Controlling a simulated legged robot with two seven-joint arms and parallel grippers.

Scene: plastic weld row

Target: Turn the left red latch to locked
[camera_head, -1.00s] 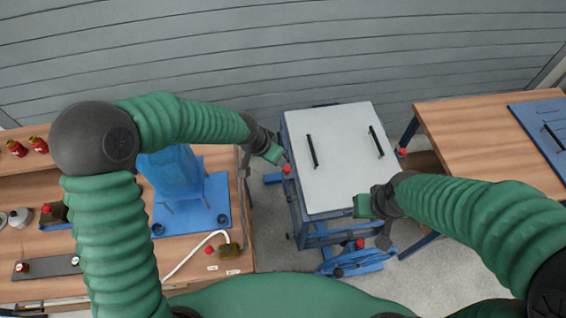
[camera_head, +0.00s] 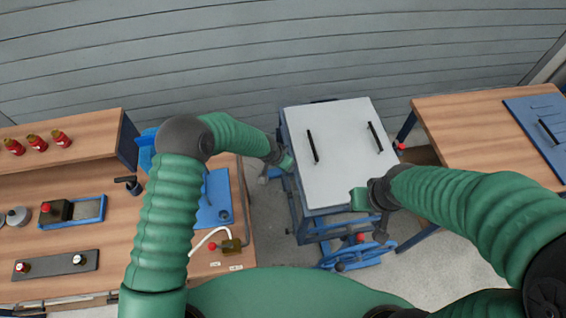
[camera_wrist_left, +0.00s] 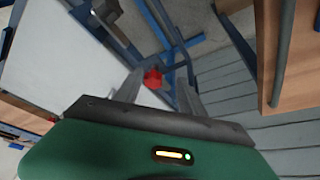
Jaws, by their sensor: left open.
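The left red latch (camera_wrist_left: 152,79) shows in the left wrist view as a red knob at the edge of the white-topped blue cart. In the head view my left gripper hides it. My left gripper (camera_head: 284,163) is at the cart's left side. In the wrist view its two grey fingers (camera_wrist_left: 161,84) are apart, with the red knob between them in the picture, nearer the left finger. I cannot tell whether they touch it. My right gripper (camera_head: 362,201) is over the cart's front right corner; its finger opening is not clear.
The cart's white top (camera_head: 340,180) carries two black handles. Another red knob (camera_head: 401,147) is at its right side. A blue handwheel (camera_head: 358,254) is low at its front. Wooden benches stand left (camera_head: 110,222) and right (camera_head: 460,130), with floor gaps between.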

